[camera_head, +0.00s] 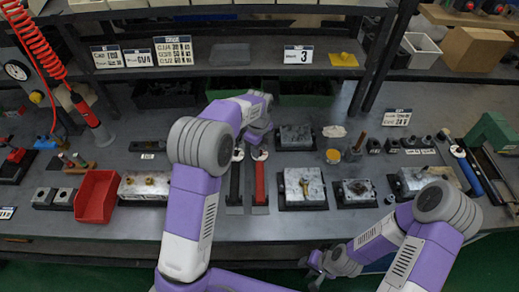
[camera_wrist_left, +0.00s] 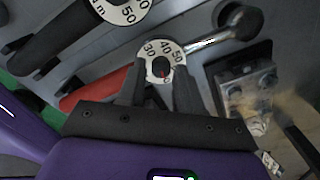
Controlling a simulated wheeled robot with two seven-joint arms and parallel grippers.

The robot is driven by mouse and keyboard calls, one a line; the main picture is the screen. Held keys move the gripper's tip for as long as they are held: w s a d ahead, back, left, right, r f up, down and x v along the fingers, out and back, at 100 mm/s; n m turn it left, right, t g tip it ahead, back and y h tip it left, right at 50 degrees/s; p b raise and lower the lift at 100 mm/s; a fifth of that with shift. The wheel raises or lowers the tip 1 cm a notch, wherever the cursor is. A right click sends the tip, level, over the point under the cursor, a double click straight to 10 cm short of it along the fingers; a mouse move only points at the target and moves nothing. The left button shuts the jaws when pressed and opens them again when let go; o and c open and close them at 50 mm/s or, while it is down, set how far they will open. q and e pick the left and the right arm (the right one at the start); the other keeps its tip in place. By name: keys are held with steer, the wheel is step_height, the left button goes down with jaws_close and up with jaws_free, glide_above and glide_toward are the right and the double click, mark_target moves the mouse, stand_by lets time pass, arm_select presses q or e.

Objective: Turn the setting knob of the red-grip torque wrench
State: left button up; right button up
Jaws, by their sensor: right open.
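The red-grip torque wrench (camera_head: 260,185) lies on the bench in the head view, its white dial just beyond the red grip. In the left wrist view its red grip (camera_wrist_left: 95,90) runs left from the white numbered dial (camera_wrist_left: 150,50), with a dark setting knob (camera_wrist_left: 161,67) at the centre. My left gripper (camera_head: 258,136) is over the dial end. In the wrist view its fingers (camera_wrist_left: 160,75) stand apart, one on each side of the knob, with visible gaps; contact depth is unclear. My right gripper (camera_head: 314,268) is open and low at the bench's front edge.
A black-grip torque wrench (camera_head: 235,182) lies close on the left. Metal valve blocks (camera_head: 305,187) stand close on the right. A blue-grip wrench (camera_head: 470,174) is far right, a red bin (camera_head: 97,196) left. A shelf (camera_head: 230,73) spans the back.

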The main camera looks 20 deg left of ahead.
arm_select(q)
steer(key=shift+f, duration=0.35)
steer(key=shift+w, duration=0.1)
jaws_close()
steer(key=shift+r, duration=0.1)
